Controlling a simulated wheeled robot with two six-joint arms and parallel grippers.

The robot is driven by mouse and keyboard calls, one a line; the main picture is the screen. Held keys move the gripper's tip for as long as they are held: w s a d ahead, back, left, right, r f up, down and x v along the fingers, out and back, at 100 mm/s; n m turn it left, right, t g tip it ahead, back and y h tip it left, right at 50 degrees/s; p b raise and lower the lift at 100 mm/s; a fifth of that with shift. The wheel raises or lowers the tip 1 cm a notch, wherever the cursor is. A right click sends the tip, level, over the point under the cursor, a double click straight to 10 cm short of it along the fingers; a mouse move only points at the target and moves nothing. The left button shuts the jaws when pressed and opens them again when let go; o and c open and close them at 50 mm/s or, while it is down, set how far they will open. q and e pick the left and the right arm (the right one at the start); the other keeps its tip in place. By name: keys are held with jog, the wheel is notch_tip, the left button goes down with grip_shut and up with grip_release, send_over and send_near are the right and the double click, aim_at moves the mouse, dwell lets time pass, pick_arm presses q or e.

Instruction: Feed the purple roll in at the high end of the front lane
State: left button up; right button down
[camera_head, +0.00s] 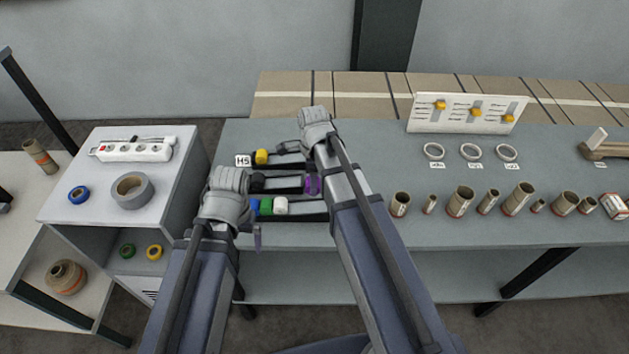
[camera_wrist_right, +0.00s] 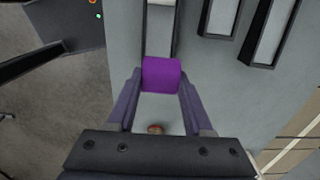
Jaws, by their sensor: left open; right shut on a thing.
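The purple roll (camera_wrist_right: 161,75) sits between the two fingers of my right gripper (camera_wrist_right: 161,82), which is shut on it. In the head view the purple roll (camera_head: 313,185) shows just left of my right forearm. In the right wrist view it overlaps the near end of the front lane (camera_wrist_right: 160,42) and is in line with it; its height above the lane is unclear. The front lane (camera_head: 305,217) holds a blue roll (camera_head: 254,206), a green roll (camera_head: 266,206) and a white roll (camera_head: 280,205) at its left. My left gripper (camera_head: 254,236) is open at the table's front left, partly hidden.
The middle lane (camera_head: 285,184) holds a black roll (camera_head: 257,183); the back lane holds a yellow roll (camera_head: 262,157) beside an H5 sign (camera_head: 243,160). Several cardboard tubes (camera_head: 460,201) stand to the right. A side cabinet (camera_head: 110,215) is at the left.

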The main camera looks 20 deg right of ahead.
jog(key=shift+s+d, duration=0.4)
jog(key=shift+w+a+f, duration=0.1)
jog(key=shift+a+f, duration=0.05)
jog(key=shift+f, duration=0.1)
jog(key=shift+f+b, duration=0.5)
jog(key=shift+b, duration=0.25)
pick_arm(q)
jog(key=f+b, duration=0.2)
jog(key=f, duration=0.1)
jog(key=f+b, duration=0.1)
jog(key=f, duration=0.1)
jog(key=shift+s+d, duration=0.35)
pick_arm(e)
notch_tip(320, 180, down, 4)
jog(key=shift+r, duration=0.2)
pick_arm(q)
jog(key=shift+f+b, duration=0.25)
jog(key=shift+b, duration=0.2)
pick_arm(e)
jog(key=shift+f, duration=0.15)
pick_arm(q)
jog(key=shift+f+b, duration=1.1)
pick_arm(e)
jog(key=shift+f, duration=1.1)
grip_release()
